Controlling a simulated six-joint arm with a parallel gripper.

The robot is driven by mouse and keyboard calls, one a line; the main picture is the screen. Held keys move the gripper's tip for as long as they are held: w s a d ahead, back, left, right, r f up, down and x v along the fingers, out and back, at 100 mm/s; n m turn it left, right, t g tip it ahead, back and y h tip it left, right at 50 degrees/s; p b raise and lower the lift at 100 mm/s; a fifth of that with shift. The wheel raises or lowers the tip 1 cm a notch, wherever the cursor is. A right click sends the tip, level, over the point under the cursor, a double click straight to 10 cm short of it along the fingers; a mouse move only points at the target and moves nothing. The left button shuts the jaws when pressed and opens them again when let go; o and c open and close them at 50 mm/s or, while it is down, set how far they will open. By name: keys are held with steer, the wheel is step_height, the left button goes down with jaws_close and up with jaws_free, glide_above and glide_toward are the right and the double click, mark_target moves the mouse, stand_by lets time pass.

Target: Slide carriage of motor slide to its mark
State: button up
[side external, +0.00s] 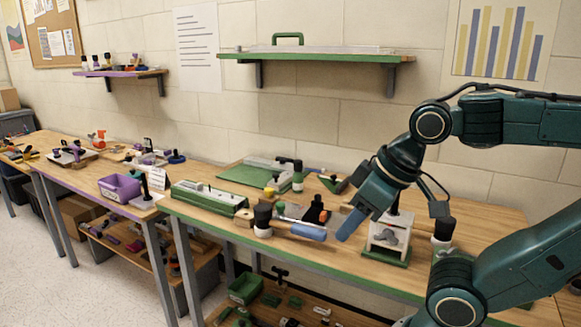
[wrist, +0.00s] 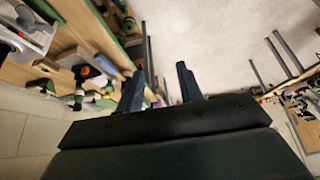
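A long green base with a pale grey rail on top (side external: 208,197) lies at the left part of the green-edged bench; it looks like the motor slide, but I cannot be sure. Its carriage and mark are too small to make out. My gripper (side external: 350,225) is over the bench, well to the right of that base and beside the blue-handled mallet. In the wrist view my gripper (wrist: 161,88) has its two dark fingers apart with nothing between them. The wrist view looks past the bench edge to the floor.
A blue-handled mallet (side external: 308,232) lies near the front edge. A white fixture on a green base (side external: 388,238) stands right of my gripper. Behind are a green board with a grey block (side external: 245,175) and a green bottle-like item (side external: 297,180). A green shelf (side external: 330,57) hangs above.

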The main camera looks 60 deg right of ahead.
steer(key=c, duration=0.6)
steer(key=shift+w+d, duration=0.1)
jaws_close()
steer(key=w+d+f+m+g+h, duration=0.1)
steer(key=w+d+m, duration=0.4)
steer(key=m, duration=0.5)
steer(key=w+d+f+m, duration=0.1)
steer(key=w+d+m, duration=0.3)
steer(key=d+m, duration=0.4)
steer(key=d+f+m, duration=0.6)
steer(key=d+m, duration=0.6)
steer(key=m, duration=0.5)
steer(key=shift+s+d, duration=0.15)
steer(key=shift+d, duration=0.25)
